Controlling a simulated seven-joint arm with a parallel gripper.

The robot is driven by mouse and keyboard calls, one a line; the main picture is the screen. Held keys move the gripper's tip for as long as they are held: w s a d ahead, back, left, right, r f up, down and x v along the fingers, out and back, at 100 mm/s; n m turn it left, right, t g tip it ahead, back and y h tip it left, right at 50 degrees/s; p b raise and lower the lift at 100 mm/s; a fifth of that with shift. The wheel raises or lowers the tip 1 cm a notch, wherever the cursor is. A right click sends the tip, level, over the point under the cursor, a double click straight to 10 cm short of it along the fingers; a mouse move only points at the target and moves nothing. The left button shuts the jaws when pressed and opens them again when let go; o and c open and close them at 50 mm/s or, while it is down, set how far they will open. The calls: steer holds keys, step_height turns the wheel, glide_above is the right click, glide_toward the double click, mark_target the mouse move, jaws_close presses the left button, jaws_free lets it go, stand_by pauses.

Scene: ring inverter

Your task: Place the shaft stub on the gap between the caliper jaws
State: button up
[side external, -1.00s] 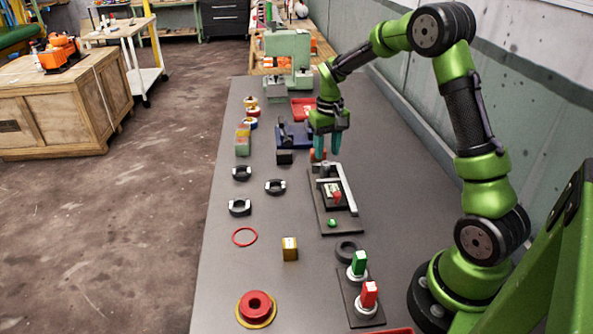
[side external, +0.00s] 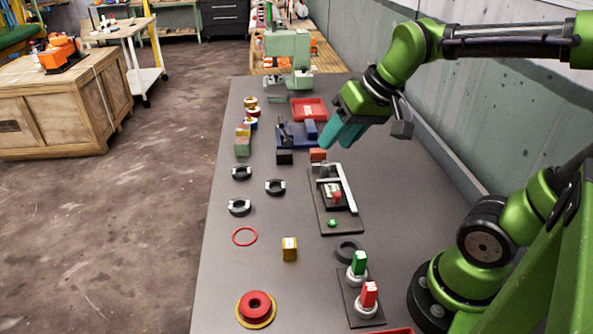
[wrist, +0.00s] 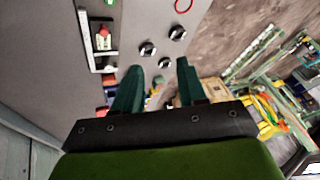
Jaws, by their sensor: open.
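A dark base plate (side external: 348,222) carries a pale L-shaped frame (side external: 349,193) that looks like the caliper; it also shows in the wrist view (wrist: 84,45). A small grey piece (side external: 323,171), possibly the shaft stub, stands at the far end of the frame; whether it lies in the jaw gap is too small to tell. A red-and-white part (side external: 336,195) sits inside the frame. My gripper (side external: 336,142) is open, tilted and raised above the table beyond the caliper. In the wrist view its teal fingers (wrist: 158,72) are apart with nothing between them.
An orange block (side external: 318,155) lies just beyond the plate. A blue fixture (side external: 297,134) and red tray (side external: 308,109) stand farther back. Several black rings (side external: 275,187) lie left. Green and red switches (side external: 359,264) stand at the front.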

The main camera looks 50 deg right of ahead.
steer(key=shift+t+y, duration=0.3)
steer(key=shift+t, duration=0.5)
steer(key=s+a, duration=0.2)
steer(key=s, duration=0.2)
steer(key=shift+s+a+f, duration=0.3)
steer(key=shift+a+f, duration=0.05)
steer(key=shift+a, duration=0.05)
